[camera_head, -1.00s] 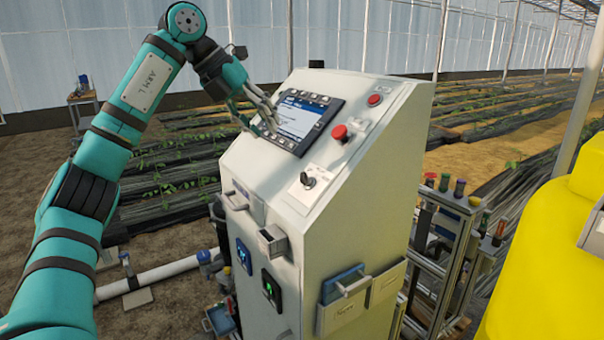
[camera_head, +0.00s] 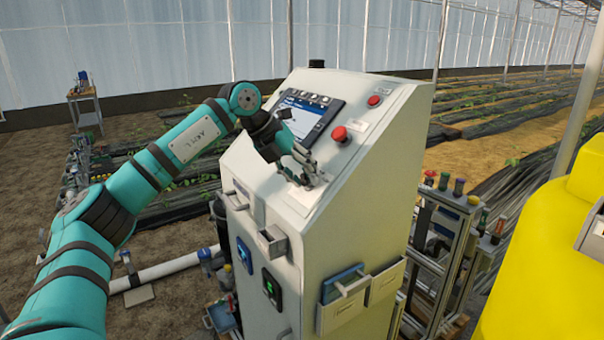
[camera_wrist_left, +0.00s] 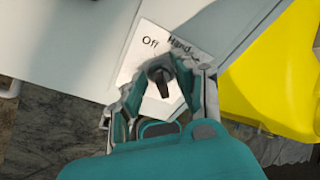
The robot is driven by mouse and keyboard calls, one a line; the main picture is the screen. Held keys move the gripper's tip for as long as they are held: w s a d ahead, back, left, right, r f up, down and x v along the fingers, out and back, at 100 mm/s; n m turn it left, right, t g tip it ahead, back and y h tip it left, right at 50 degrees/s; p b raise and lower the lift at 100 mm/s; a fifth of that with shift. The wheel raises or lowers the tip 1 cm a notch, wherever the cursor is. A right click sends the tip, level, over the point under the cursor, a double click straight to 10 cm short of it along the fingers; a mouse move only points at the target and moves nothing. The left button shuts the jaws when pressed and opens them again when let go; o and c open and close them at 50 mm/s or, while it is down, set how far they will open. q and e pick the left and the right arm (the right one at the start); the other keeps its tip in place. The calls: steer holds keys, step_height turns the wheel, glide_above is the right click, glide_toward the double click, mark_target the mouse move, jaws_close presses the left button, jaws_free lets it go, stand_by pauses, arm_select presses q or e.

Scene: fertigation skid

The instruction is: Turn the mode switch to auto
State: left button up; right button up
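In the head view the left gripper (camera_head: 307,178) is at the switch on the sloped panel of the cabinet (camera_head: 362,155) and hides the knob. My right gripper is not in view.
A screen (camera_head: 310,112), a red mushroom button (camera_head: 339,133) and a red round button (camera_head: 374,100) sit higher on the panel. A yellow tank (camera_head: 545,265) stands at the right. Drawers and bins (camera_head: 342,312) stick out of the cabinet's front.

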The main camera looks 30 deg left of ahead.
arm_select(q)
steer(key=shift+c, duration=0.4)
jaws_close()
steer(key=shift+r+m, duration=0.1)
steer(key=shift+m, duration=0.2)
steer(key=m+p, duration=0.1)
steer(key=m, duration=0.1)
steer(key=shift+d+r+m+y, duration=0.1)
steer(key=shift+d+m+y, duration=0.05)
steer(key=shift+m+y, duration=0.2)
steer(key=m+p, duration=0.1)
steer(key=m, duration=0.2)
steer(key=shift+d+m+y, duration=0.15)
steer(key=shift+m+y, duration=0.1)
steer(key=shift+y, duration=0.1)
steer(key=m, duration=0.2)
steer(key=shift+d+m+y, duration=0.1)
steer(key=shift+m+y, duration=0.2)
steer(key=shift+s+m+t, duration=0.1)
steer(key=shift+m+t, duration=0.2)
steer(key=shift+m, duration=0.9)
steer(key=m, duration=0.2)
steer(key=m+y+b, duration=0.1)
steer(key=m, duration=0.2)
steer(key=shift+s+d+t, duration=0.15)
steer(key=shift+d+t, duration=0.05)
steer(key=shift+t, duration=0.1)
